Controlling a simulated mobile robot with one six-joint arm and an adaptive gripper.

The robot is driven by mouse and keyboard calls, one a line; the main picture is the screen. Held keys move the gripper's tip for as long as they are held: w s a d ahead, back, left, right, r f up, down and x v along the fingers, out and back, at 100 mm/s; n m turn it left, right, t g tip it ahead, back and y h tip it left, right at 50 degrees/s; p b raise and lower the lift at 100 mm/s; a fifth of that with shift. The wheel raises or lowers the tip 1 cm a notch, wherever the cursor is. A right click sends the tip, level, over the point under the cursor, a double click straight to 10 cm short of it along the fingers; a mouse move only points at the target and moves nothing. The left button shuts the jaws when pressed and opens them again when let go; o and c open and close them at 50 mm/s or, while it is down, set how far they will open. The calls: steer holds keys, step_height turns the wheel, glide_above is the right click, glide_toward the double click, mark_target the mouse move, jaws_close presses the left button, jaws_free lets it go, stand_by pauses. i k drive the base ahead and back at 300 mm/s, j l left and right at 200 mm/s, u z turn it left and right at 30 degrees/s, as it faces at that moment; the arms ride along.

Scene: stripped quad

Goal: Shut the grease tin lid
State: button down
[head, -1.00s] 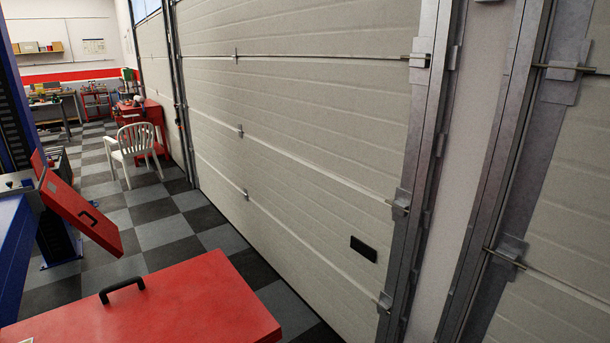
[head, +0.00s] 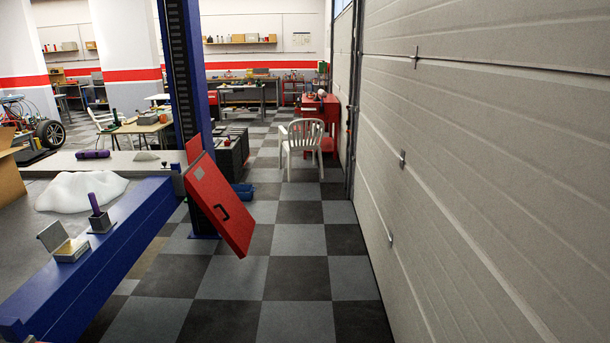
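A small open tin, which looks like the grease tin (head: 71,251), stands on a blue beam at the lower left of the head view. Its grey lid (head: 52,235) is tilted up and open, and something yellowish shows inside. My gripper is not in view.
Next to the tin, a small grey block (head: 102,224) holds a purple-handled tool (head: 94,204). A white cloth-like heap (head: 80,191) lies behind. A tilted red panel with a black handle (head: 220,205) stands right of the blue beam (head: 125,240). Checkered floor (head: 285,275) is clear up to the garage door (head: 480,170).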

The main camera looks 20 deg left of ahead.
mark_target(55, 235)
steer(key=i+j+u, duration=0.15)
steer(key=i+u, duration=0.15)
steer(key=i, duration=0.35)
steer(key=i+u, duration=0.3)
steer(key=i, duration=0.4)
steer(key=i+l+u, duration=0.3)
steer(key=i, duration=0.35)
steer(key=i+j+u, duration=0.5)
steer(key=i+u, duration=0.65)
steer(key=i+l+u, duration=0.1)
steer(key=i+u, duration=0.3)
steer(key=i, duration=0.15)
steer(key=i+j+z, duration=0.1)
steer(key=j, duration=0.25)
steer(key=i+j, duration=0.25)
steer(key=i+j+z, duration=0.15)
steer(key=j, duration=0.25)
steer(key=i+j+z, duration=0.1)
steer(key=j, duration=0.25)
steer(key=i+j+z, duration=0.1)
steer(key=j, duration=0.3)
steer(key=i+j, duration=0.2)
steer(key=j, duration=0.15)
steer(key=z, duration=0.05)
